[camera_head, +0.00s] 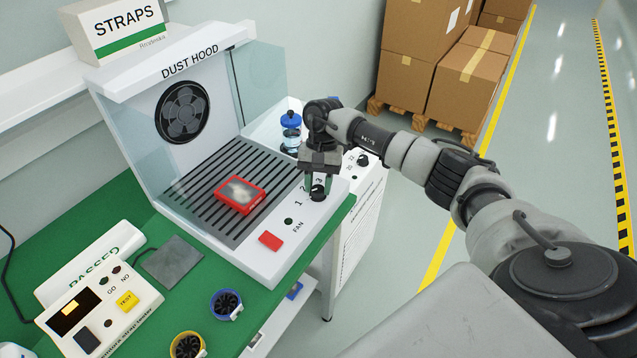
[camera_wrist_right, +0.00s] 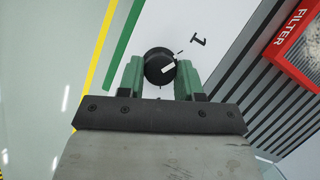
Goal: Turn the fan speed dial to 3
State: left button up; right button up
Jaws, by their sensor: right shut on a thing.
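The fan speed dial (camera_head: 318,194) is a round black knob on the white front panel of the dust hood (camera_head: 270,262), at the right end of the FAN label. My right gripper (camera_head: 319,186) points down over it, shut on the knob. In the right wrist view the two green fingers sit on either side of the dial (camera_wrist_right: 157,68). Its white pointer line aims up and right, towards the side of the printed 1. The 1 and a small tick are clear there; the other numbers are partly hidden by my gripper. My left gripper is not in view.
A red filter (camera_head: 240,194) lies on the slotted grille, left of the dial. A red square button (camera_head: 270,240) is on the same panel. A blue-capped bottle (camera_head: 290,133) stands behind my right gripper.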

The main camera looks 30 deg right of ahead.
jog(key=shift+d+f+m+t+y+b, duration=0.1)
jog(key=shift+m+t+y+b, duration=0.15)
jog(key=shift+m+b, duration=0.6)
jog(key=shift+f+m+t+y+b, duration=0.15)
jog(key=shift+m+t+b, duration=0.2)
jog(key=shift+m+b, duration=0.5)
jog(key=m+t+b, duration=0.1)
jog(key=m, duration=0.2)
jog(key=shift+s+r, duration=0.1)
jog(key=shift+s, duration=0.05)
jog(key=m+t+b, duration=0.1)
jog(key=m+b, duration=0.1)
jog(key=m, duration=0.1)
jog(key=shift+s+m, duration=0.1)
jog(key=shift+m, duration=0.2)
jog(key=m+t+b, duration=0.1)
jog(key=m, duration=0.2)
jog(key=m+t+b, duration=0.2)
jog(key=m, duration=0.2)
jog(key=shift+s+r+h, duration=0.1)
jog(key=shift+s+h, duration=0.1)
jog(key=shift+h, duration=0.1)
jog(key=m, duration=0.2)
jog(key=m+t+h+b, duration=0.1)
jog(key=shift+a+m, duration=0.2)
jog(key=shift+m, duration=0.2)
jog(key=shift+s+r+m+h+b, duration=0.1)
jog(key=shift+m+h+b, duration=0.65)
jog(key=shift+m, duration=0.75)
jog(key=o, duration=0.9)
